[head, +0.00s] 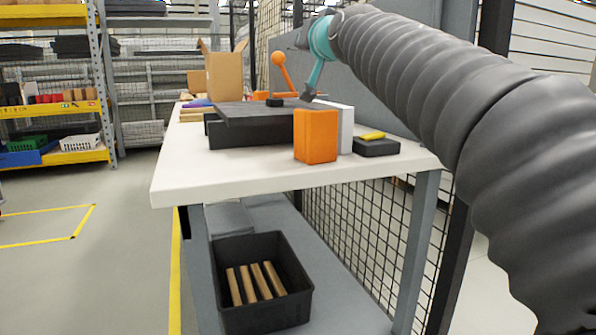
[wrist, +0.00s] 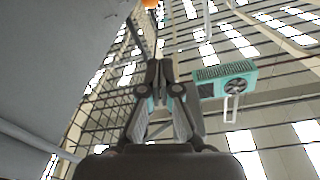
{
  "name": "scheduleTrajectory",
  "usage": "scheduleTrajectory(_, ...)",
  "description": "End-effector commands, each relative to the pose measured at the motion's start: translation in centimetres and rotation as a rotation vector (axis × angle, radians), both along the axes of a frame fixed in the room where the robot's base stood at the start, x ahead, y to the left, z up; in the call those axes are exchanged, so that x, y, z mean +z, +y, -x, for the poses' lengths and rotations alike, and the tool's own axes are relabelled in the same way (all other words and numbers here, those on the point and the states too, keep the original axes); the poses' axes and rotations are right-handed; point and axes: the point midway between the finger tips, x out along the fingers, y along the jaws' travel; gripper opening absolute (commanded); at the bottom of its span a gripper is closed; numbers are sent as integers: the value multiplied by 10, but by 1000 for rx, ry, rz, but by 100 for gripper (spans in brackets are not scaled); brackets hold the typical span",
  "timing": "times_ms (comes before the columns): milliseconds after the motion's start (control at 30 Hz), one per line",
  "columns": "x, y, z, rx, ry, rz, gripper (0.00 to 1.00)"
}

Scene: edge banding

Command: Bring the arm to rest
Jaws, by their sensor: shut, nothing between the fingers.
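My gripper (wrist: 159,66) shows in the wrist view with its two dark fingers together and nothing between them. The fingers point up the picture, clear of any surface. In the head view my arm, in a grey ribbed sleeve, reaches in from the right to a teal joint above the back of the white workbench (head: 230,185). The gripper itself cannot be made out clearly there.
On the bench are a dark machine block (head: 255,130), an orange box (head: 316,136), a lever with an orange ball (head: 278,58) and a cardboard box (head: 226,75). A black bin (head: 262,318) with wooden strips stands below. Mesh fencing runs behind. Floor at left is clear.

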Motion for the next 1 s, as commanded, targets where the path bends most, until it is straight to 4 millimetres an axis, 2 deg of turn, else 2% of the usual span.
scheduleTrajectory(267, -46, -21, 30, -18, 141, 75, 0)
scheduleTrajectory(367, -73, -32, 48, -27, 216, 113, 0)
scheduleTrajectory(467, -111, -48, 76, -40, 318, 160, 0)
scheduleTrajectory(667, -208, -84, 154, -68, 565, 263, 0)
scheduleTrajectory(800, -275, -106, 213, -87, 731, 323, 0)
scheduleTrajectory(1000, -359, -131, 294, -110, 940, 388, 0)
